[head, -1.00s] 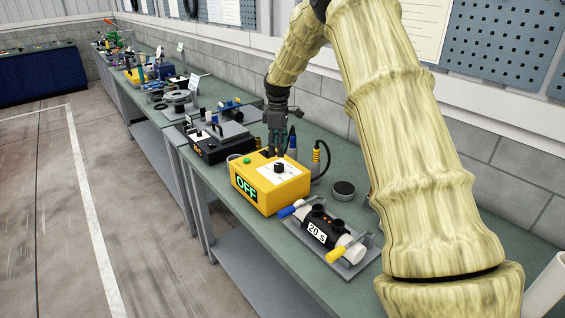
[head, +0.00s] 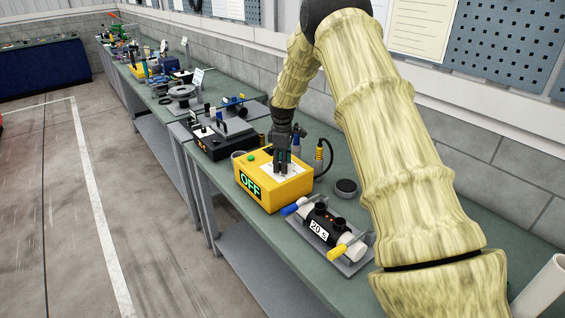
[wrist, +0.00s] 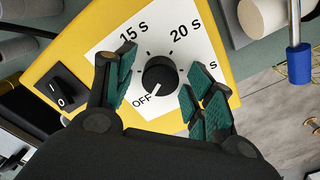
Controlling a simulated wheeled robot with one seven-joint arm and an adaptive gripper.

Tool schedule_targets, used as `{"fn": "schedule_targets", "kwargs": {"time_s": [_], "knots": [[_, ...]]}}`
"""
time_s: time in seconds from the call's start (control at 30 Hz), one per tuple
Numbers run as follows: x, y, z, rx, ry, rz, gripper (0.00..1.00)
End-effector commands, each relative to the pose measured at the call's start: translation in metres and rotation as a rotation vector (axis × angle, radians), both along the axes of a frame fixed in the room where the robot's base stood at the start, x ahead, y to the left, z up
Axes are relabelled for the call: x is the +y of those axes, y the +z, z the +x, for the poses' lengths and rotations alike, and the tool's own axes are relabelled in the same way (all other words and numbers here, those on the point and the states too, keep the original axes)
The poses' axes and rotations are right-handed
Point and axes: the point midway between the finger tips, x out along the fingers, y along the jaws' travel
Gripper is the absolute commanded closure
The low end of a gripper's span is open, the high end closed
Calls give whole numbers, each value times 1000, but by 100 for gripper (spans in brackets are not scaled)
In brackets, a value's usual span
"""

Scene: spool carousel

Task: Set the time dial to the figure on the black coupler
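The yellow control box (head: 268,196) stands on the bench and its front display reads OFF. On its white top plate is the black time dial (wrist: 160,76), its white mark toward OFF. The wrist view shows 15 s, 20 s and a further figure partly hidden by a finger. The black coupler (head: 319,221) sits between white pipe ends in front of the box; its label reads 20 s. My gripper (head: 283,168) points down over the dial. In the wrist view my gripper (wrist: 158,88) is open, its green pads on either side of the dial with gaps.
A black rocker switch (wrist: 61,90) sits beside the dial plate. A green button (head: 252,158) is on the box. A dark round puck (head: 346,187) and a cabled yellow-black connector (head: 319,154) stand nearby.

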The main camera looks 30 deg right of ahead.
Motion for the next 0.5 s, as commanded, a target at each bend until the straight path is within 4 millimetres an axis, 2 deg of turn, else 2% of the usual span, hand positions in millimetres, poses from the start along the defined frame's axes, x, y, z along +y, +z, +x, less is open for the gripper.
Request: {"fn": "schedule_targets", "kwargs": {"time_s": [0.03,0.2,0.23,0.5], "knots": [[0,0,0,0,0,0,58],[0,0,0,0,0,0,89],[0,0,0,0,0,0,92],[0,0,0,-1,-20,-1,92]]}}
